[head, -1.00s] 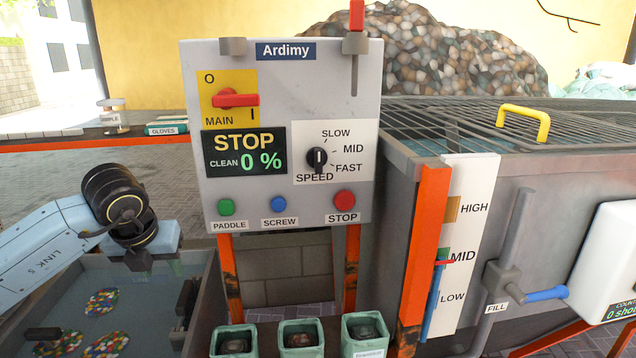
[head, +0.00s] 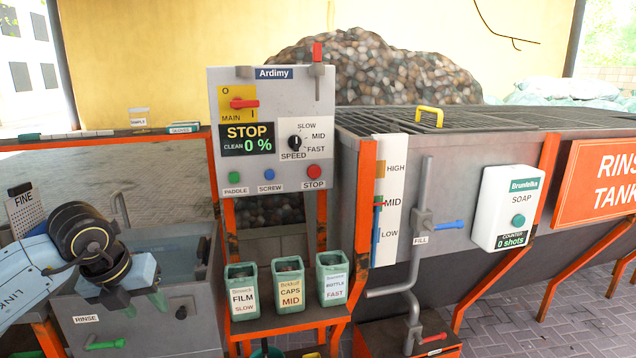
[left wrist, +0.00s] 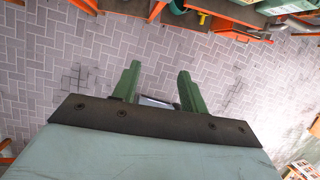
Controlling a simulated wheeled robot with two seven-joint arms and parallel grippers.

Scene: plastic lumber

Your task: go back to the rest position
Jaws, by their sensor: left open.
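My left gripper (head: 150,298) hangs at the lower left of the head view, in front of the grey rinse basin (head: 160,330). Its pale blue body and a dark green finger show there. In the left wrist view its two green fingers (left wrist: 158,88) stand apart with nothing held between them, over grey brick paving (left wrist: 200,50). My right gripper is in neither view.
A control panel (head: 240,175) reading STOP stands at centre. Three labelled green bins (head: 275,300) sit on an orange-framed stand below it. A large tank (head: 450,185) with a fill pipe, soap box (head: 510,207) and rinse tank sign (head: 607,180) is right. Paving lies open at lower right.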

